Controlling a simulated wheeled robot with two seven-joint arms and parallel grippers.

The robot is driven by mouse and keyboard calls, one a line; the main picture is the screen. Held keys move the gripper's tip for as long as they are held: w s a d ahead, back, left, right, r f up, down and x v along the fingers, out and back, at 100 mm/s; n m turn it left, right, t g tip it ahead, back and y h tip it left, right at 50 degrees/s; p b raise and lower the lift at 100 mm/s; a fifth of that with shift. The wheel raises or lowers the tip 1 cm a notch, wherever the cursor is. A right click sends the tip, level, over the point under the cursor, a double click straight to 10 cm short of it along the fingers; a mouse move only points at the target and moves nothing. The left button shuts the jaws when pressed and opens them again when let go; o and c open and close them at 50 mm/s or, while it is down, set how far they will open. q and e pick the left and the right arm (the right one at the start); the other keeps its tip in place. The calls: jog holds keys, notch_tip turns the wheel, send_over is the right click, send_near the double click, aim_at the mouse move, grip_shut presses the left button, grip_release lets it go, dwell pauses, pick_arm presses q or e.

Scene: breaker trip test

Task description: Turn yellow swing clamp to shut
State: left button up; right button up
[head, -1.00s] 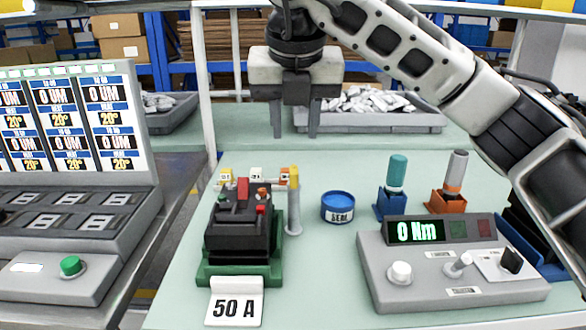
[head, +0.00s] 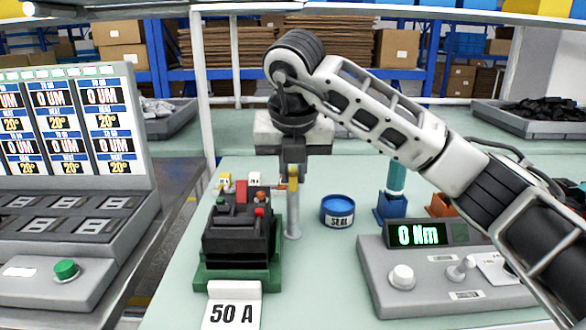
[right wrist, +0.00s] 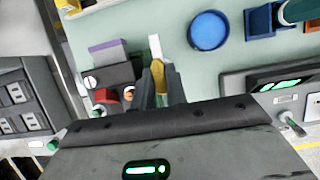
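The yellow swing clamp (head: 293,184) sits at the top of a grey post (head: 293,218), just right of the black breaker (head: 237,235) in its green holder (head: 212,280). My right gripper (head: 293,175) points down over the post, its fingers close together at the clamp. In the right wrist view, the yellow clamp (right wrist: 158,76) lies between the two dark fingertips of my right gripper (right wrist: 160,88), which look closed on it. The fingers hide part of the clamp, and its exact swing angle is hard to tell. My left gripper is out of view.
A blue SEAL tin (head: 338,211) stands right of the post. A grey torque meter (head: 440,280) reading 0 Nm is at front right, with a blue holder (head: 392,208) behind it. A 50 A card (head: 232,308) stands in front of the breaker. A display console (head: 70,200) is at left.

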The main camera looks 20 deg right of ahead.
grip_shut()
